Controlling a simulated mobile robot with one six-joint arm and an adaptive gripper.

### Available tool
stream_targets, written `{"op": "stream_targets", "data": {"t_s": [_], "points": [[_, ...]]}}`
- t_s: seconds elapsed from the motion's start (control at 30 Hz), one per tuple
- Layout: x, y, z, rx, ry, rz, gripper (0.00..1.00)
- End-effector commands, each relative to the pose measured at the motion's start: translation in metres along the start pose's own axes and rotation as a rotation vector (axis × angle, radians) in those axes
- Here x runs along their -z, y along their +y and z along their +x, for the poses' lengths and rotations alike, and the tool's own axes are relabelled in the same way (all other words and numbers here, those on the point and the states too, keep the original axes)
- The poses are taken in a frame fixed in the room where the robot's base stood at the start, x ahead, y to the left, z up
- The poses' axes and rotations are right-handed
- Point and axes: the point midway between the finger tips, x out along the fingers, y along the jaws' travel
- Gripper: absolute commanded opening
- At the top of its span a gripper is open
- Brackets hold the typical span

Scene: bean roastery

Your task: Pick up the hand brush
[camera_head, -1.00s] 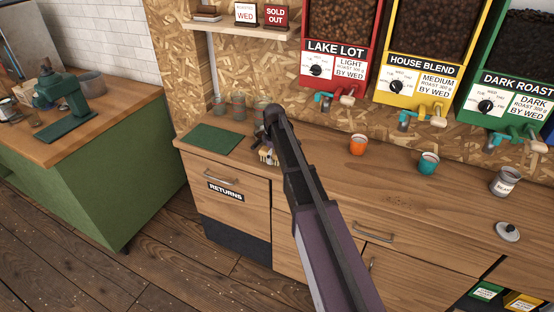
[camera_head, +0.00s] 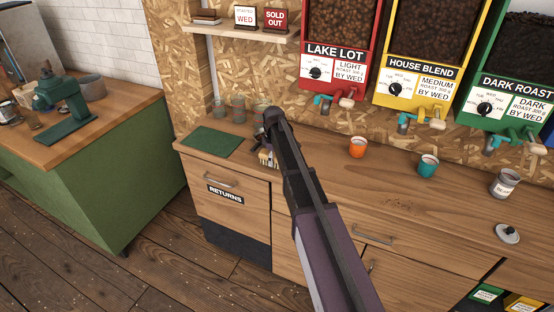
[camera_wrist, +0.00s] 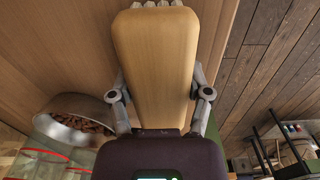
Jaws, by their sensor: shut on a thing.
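The hand brush (camera_wrist: 157,65) fills the middle of the wrist view, with a pale wooden body and light bristle tufts at its far end. My gripper (camera_wrist: 160,92) is shut on it, with one finger along each side. In the head view my gripper (camera_head: 268,148) is over the back left of the wooden counter. My arm hides most of the brush there. I cannot tell whether the brush touches the counter.
A green mat (camera_head: 213,141) lies left of my gripper, with several glass cups (camera_head: 238,108) behind. Bean dispensers hang above. A metal container of beans (camera_wrist: 80,118) is close by.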

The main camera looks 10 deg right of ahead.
Motion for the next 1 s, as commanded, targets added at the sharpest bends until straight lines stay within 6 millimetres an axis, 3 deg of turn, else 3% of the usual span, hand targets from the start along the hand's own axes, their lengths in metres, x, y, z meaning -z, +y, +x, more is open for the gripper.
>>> {"op": "stream_targets", "data": {"t_s": [0.37, 0.87, 1.0], "points": [[0.000, -0.001, -0.004, 0.001, 0.000, -0.001, 0.12], [0.000, 0.000, -0.041, 0.000, 0.000, -0.001, 0.12], [-0.022, -0.031, -0.039, 0.001, 0.000, -0.001, 0.12]]}}
